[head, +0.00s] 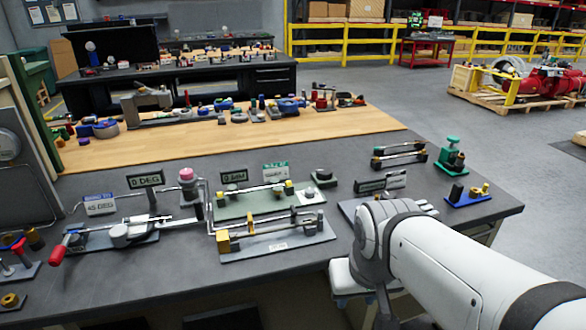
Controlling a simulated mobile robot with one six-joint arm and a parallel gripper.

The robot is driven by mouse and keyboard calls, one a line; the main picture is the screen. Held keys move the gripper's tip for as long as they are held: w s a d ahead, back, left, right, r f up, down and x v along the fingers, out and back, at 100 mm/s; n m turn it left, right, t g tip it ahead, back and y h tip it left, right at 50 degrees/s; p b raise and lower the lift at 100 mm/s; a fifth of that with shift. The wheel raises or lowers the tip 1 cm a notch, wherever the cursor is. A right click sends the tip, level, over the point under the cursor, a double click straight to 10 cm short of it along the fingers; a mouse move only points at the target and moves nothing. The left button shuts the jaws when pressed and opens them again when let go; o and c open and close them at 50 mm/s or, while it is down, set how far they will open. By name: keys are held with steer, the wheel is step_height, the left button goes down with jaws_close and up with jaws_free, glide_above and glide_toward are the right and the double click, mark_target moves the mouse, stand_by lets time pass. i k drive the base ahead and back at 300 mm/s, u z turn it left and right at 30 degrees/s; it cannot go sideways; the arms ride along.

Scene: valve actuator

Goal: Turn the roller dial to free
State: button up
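No part is clearly labelled as the roller dial, so I cannot tell which one it is. Candidates in the head view are a dark round knob (323,178) on the bench and a small pale knob (308,194) at the right end of a green-based rail fixture (250,205). A grey plate fixture (350,208) beyond my arm is partly covered by it. My white arm reaches in from the lower right, its joint in front of the bench's right part. My gripper's fingers do not show.
A second rail fixture (280,245) lies in front. A green-topped device (452,152) and blue-based block (467,199) stand at right.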

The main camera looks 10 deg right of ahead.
mark_target(309, 192)
steer(key=u, duration=0.05)
steer(key=i, duration=0.95)
steer(key=z, duration=0.05)
